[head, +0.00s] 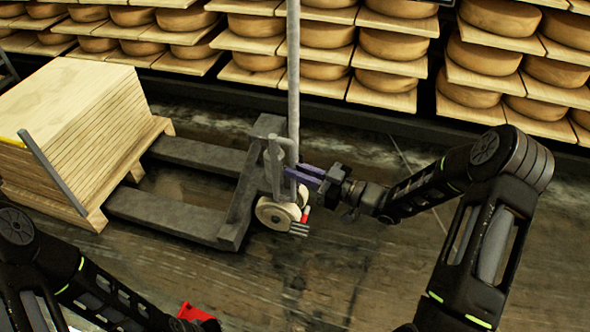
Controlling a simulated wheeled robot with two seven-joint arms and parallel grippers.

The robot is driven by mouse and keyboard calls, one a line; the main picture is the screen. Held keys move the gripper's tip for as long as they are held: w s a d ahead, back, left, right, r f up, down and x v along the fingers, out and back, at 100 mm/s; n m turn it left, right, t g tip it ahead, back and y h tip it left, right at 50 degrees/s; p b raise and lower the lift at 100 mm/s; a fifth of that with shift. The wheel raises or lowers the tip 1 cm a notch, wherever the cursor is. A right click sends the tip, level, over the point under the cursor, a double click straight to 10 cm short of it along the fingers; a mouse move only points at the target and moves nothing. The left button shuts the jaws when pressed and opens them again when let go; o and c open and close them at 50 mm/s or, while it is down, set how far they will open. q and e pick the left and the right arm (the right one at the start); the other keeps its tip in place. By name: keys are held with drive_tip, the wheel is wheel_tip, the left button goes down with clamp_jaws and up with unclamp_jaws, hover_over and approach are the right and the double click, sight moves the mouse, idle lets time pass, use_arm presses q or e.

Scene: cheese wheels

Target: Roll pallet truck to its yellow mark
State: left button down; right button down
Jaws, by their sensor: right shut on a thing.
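The grey pallet truck (240,164) stands on the dark floor left of centre, its two forks pointing left under a wooden pallet. Its cream wheels (278,214) and looped handle are at its right end. My right gripper (297,174), with purple fingers, is shut on the upright handle part. My left arm crosses the lower left corner; at its end, by the bottom edge, is a red piece (198,312), and I cannot tell its jaw state. No yellow floor mark shows clearly.
A stack of pale boards (80,120) sits on the pallet, with a yellow strip and a grey bar at its left end. Shelves of cheese wheels (388,45) line the back. Floor (330,270) in front of the truck is clear.

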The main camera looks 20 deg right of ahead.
drive_tip(key=shift+w+r, duration=0.15)
drive_tip(key=shift+w, duration=0.2)
drive_tip(key=c, duration=1.4)
unclamp_jaws()
drive_tip(key=shift+c, duration=0.2)
drive_tip(key=shift+s, duration=0.1)
drive_tip(key=p+v, duration=0.1)
drive_tip(key=v, duration=0.6)
drive_tip(key=shift+s+d+p, duration=0.3)
drive_tip(key=shift+p, duration=0.1)
